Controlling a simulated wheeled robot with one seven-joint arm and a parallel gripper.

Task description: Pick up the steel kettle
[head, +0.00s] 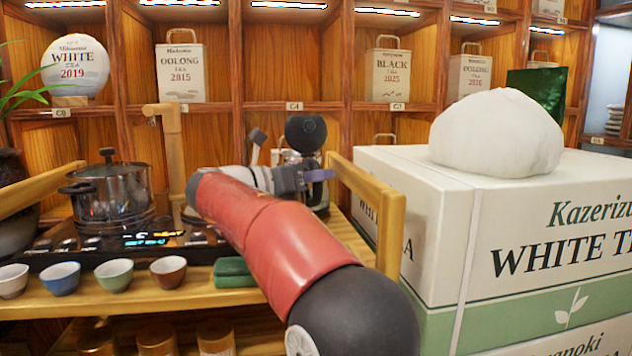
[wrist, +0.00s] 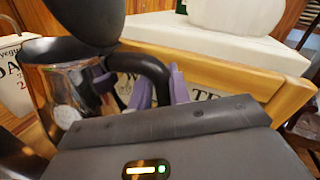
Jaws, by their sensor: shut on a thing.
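The steel kettle has a shiny metal body (wrist: 65,92), a black curved handle (wrist: 152,68) and a black round lid (wrist: 88,18) that stands raised. In the head view the kettle's lid (head: 305,133) shows above my gripper (head: 318,176), and most of its body is hidden behind my gripper and arm. In the wrist view my gripper (wrist: 142,88) has its purple fingers on both sides of the handle and is shut on it. I cannot tell whether the kettle's base touches the wooden tea table (head: 190,298).
A lidded glass pot (head: 112,195) stands at left behind several small cups (head: 115,274). A folded green cloth (head: 234,272) lies by my arm. A wooden rail (head: 365,190) and large tea boxes (head: 420,230) with a white wrapped lump (head: 497,135) stand close at right. Shelves (head: 240,108) fill the back.

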